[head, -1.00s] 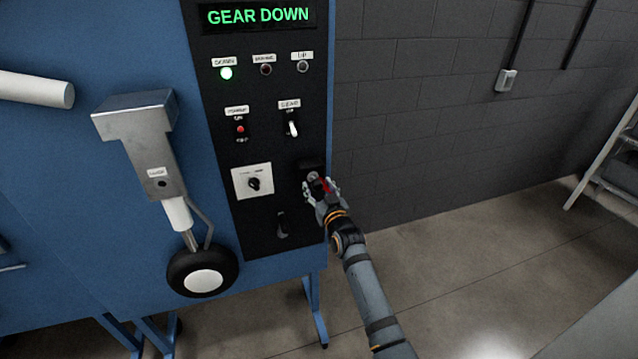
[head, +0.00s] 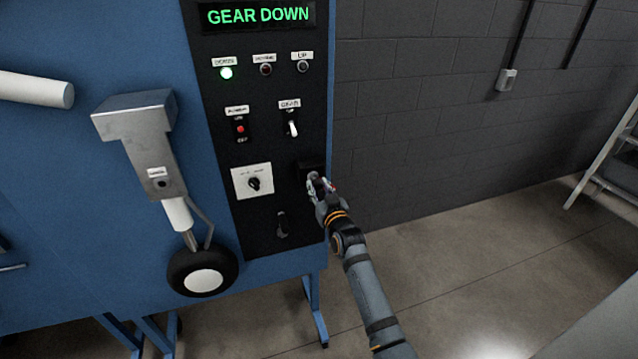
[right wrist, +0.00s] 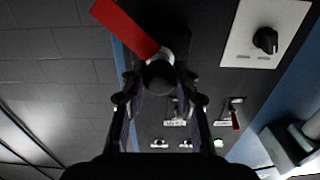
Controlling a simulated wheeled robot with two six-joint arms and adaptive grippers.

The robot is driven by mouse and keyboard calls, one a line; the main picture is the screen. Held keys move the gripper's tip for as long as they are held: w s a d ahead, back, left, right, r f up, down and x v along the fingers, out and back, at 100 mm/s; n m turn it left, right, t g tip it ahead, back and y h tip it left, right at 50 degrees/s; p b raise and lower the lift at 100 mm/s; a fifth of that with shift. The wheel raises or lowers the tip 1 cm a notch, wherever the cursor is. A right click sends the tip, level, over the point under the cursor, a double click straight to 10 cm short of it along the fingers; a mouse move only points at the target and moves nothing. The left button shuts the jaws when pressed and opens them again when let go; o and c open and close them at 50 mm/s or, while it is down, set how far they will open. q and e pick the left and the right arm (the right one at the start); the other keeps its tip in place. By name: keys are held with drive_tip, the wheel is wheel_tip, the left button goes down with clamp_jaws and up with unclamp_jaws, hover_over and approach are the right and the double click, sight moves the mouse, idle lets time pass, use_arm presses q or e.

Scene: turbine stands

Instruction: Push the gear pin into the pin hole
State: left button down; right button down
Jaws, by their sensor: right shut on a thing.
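The gear pin is at a dark holder (head: 308,166) on the right edge of the black panel. Its dark round end (right wrist: 160,77) and red ribbon (right wrist: 125,28) show in the right wrist view. My right gripper (head: 319,180) is shut on the pin, in front of the holder; in the right wrist view its fingers (right wrist: 160,98) lie on either side of the pin's end. A dark pin hole (head: 162,184) shows in the silver gear strut (head: 146,135), below a small white label. The pin's shaft is hidden. My left gripper is out of view.
The blue stand (head: 60,220) carries a black panel with switches, a rotary knob (head: 254,184) and a lever (head: 282,226). The display reads GEAR DOWN and the green lamp (head: 226,73) is lit. A wheel (head: 204,273) hangs below the strut.

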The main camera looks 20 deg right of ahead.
drive_tip(key=shift+s+f, duration=0.1)
drive_tip(key=shift+s, duration=0.5)
drive_tip(key=shift+p, duration=0.35)
drive_tip(key=shift+s, duration=0.3)
drive_tip(key=shift+s+r+p, duration=0.2)
drive_tip(key=shift+s+p, duration=0.3)
drive_tip(key=shift+s, duration=0.2)
drive_tip(key=shift+s+d+p, duration=0.1)
drive_tip(key=shift+s+p, duration=0.3)
drive_tip(key=shift+s, duration=1.95)
drive_tip(key=shift+f, duration=0.1)
